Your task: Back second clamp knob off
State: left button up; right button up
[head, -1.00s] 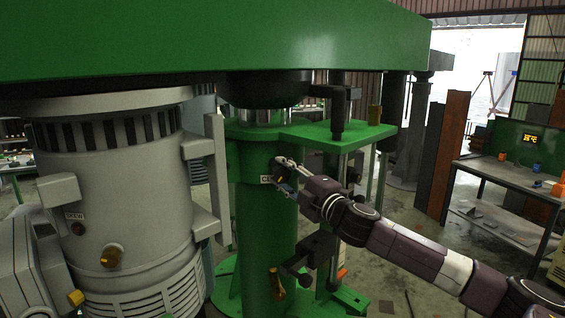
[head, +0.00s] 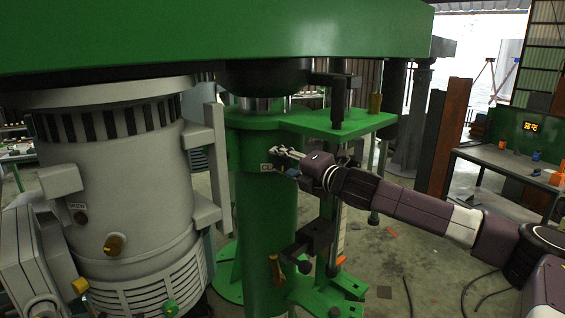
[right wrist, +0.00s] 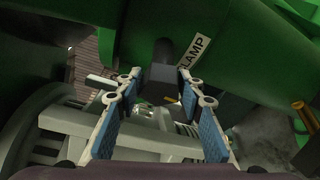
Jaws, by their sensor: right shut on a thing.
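The green column (head: 268,222) of the disperser stands in the middle of the head view, with a small label near its top. In the right wrist view the label (right wrist: 194,52) reads as CLAMP. A dark clamp knob (right wrist: 163,84) juts from the column beside the label. My right gripper (right wrist: 163,92) is shut on this knob, one blue-padded finger on each side. In the head view my right gripper (head: 281,161) reaches the column from the right, and its fingers and wrist hide the knob. My left gripper is not in view.
A large grey motor (head: 120,185) stands close on the left. The green beam (head: 215,38) spans overhead. A green bracket (head: 335,122) with a vertical rod is just behind my right wrist. A brass-coloured handle (head: 278,272) hangs lower on the column. A workbench (head: 510,165) is at right.

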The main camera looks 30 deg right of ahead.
jog(key=shift+a+f, duration=0.1)
jog(key=shift+f, duration=0.1)
jog(key=o, duration=1.1)
jog(key=shift+r, duration=0.1)
jog(key=shift+o, duration=0.2)
jog(key=s+r, duration=0.1)
jog(key=s, duration=1.1)
jog(key=shift+d, duration=0.4)
jog(key=shift+w, duration=0.1)
